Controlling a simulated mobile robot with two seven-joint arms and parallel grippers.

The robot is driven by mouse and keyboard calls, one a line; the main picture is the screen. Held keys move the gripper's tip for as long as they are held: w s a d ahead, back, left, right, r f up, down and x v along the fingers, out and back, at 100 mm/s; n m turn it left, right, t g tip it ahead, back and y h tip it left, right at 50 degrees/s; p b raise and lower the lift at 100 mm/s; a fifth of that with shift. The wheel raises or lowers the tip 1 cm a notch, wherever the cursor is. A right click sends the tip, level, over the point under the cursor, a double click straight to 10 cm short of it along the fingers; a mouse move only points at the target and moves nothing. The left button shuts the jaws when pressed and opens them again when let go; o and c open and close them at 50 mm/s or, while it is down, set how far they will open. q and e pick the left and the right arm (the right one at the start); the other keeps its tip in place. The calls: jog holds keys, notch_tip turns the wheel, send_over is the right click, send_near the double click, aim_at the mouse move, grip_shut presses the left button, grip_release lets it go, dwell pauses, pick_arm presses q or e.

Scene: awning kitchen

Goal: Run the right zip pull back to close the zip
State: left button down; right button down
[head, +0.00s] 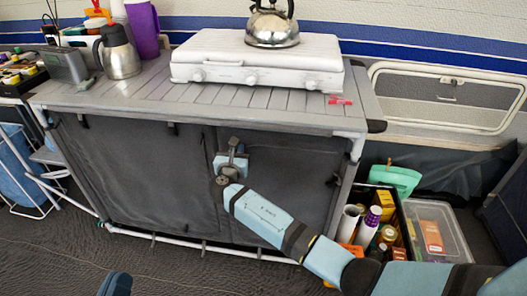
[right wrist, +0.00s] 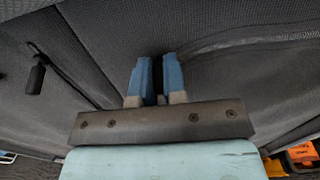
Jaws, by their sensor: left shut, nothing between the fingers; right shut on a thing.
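The grey fabric front (head: 140,170) of the camping cupboard hangs under its slatted top. My right gripper (head: 232,150) is at this front, near its upper middle. In the right wrist view my right gripper (right wrist: 158,78) is shut on a small dark piece, the zip pull (right wrist: 158,72), mostly hidden between the blue fingers. To the right of the fingers a curved fold or gap (right wrist: 240,42) runs along the fabric. Another dark pull (right wrist: 37,77) hangs free at the left, beside a seam. My left gripper (head: 115,285) shows only partly at the bottom edge, away from the cupboard.
A white stove (head: 255,62) with a steel kettle (head: 272,26) stands on the cupboard top (head: 120,95). A steel jug (head: 118,55) stands to the left. A crate of food (head: 372,222) and a clear box (head: 437,232) stand right of the cupboard. The floor in front is clear.

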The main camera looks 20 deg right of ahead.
aim_at(226, 143)
jog(key=w+a, duration=0.1)
jog(key=a, duration=0.1)
jog(key=w+a, duration=0.1)
jog(key=shift+w+a, duration=0.1)
jog(key=shift+a, duration=0.25)
jog(key=shift+r, duration=0.1)
jog(key=shift+a, duration=0.1)
jog(key=c, duration=1.2)
grip_release()
jog(key=shift+w+a, duration=0.15)
